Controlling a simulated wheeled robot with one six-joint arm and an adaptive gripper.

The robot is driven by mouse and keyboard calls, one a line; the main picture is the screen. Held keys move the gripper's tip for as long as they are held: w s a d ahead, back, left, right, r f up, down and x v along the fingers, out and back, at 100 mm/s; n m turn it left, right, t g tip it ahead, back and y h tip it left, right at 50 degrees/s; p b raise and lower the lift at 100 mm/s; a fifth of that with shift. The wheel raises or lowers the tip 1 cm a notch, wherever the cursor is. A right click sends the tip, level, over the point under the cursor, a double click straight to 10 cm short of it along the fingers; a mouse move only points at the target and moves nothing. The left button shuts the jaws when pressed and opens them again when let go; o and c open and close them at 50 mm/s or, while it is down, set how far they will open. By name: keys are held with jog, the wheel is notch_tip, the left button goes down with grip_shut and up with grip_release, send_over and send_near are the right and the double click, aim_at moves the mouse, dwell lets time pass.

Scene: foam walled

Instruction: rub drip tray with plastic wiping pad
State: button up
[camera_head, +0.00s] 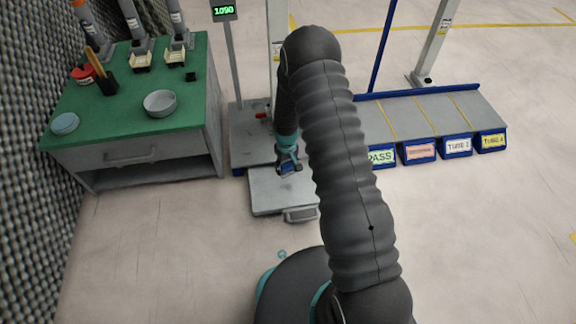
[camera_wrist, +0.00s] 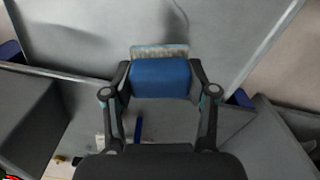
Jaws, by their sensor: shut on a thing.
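My gripper (camera_head: 288,163) is shut on a blue wiping pad (camera_wrist: 160,78). The pad has a pale, rough-looking edge on its far side, and a finger stands at each end of it in the wrist view (camera_wrist: 162,85). In the head view the pad is a small blue patch over a flat grey platform (camera_head: 268,200), which I take for the drip tray. In the wrist view its grey surface (camera_wrist: 100,40) fills the top, with a raised rim and faint dark smudges. I cannot tell whether the pad touches it.
A green-topped bench (camera_head: 120,115) at left holds a grey bowl (camera_head: 160,103), a blue dish (camera_head: 65,123) and bottles. A display post (camera_head: 235,60) stands behind the platform. Labelled blue bins (camera_head: 420,150) line a grey shelf at right. Open floor lies in front.

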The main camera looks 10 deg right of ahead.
aim_at(287, 164)
jog(key=shift+r+p, duration=0.75)
jog(key=shift+r, duration=1.1)
jog(key=shift+w+f, duration=0.1)
